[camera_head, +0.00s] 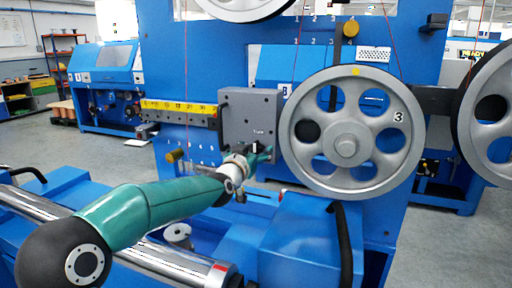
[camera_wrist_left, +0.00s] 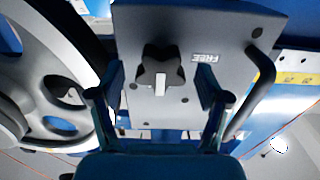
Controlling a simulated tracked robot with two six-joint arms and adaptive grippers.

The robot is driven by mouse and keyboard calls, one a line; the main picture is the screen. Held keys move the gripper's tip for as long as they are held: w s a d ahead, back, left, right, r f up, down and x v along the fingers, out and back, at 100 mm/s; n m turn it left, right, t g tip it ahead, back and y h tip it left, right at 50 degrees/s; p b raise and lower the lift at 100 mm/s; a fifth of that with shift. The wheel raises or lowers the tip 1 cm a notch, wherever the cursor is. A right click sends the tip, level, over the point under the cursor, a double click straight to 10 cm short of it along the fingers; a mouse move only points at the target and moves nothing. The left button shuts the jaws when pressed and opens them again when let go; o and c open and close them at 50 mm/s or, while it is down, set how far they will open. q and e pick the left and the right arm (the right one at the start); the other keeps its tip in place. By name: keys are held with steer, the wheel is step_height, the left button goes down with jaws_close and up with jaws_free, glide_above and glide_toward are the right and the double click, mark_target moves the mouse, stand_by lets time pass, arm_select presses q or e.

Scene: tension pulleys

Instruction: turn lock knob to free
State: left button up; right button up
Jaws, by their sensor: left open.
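The lock knob (camera_wrist_left: 160,70) is a black lobed knob on the face of a grey block. A white pointer bar on it points down in the left wrist view, and the upside-down FREE label (camera_wrist_left: 205,58) is to its right. In the head view the grey block (camera_head: 250,112) sits left of the pulley marked 3; my left gripper (camera_head: 250,163) is at its lower edge and the knob cannot be made out there. In the wrist view my left gripper (camera_wrist_left: 160,97) is open, its fingers on either side of the knob and apart from it. My right gripper is not in view.
Pulley 3 (camera_head: 347,146), a large spoked grey wheel, stands close right of the block. A yellow scale bar (camera_head: 178,107) runs left from the block. A black curved handle (camera_wrist_left: 256,95) is beside one finger. Blue machine housing (camera_head: 300,232) and a steel roller lie below.

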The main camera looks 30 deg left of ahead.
arm_select(q)
steer(key=shift+w+a, duration=0.15)
steer(key=shift+w, duration=0.4)
steer(key=c, duration=1.2)
steer(key=shift+o, duration=0.2)
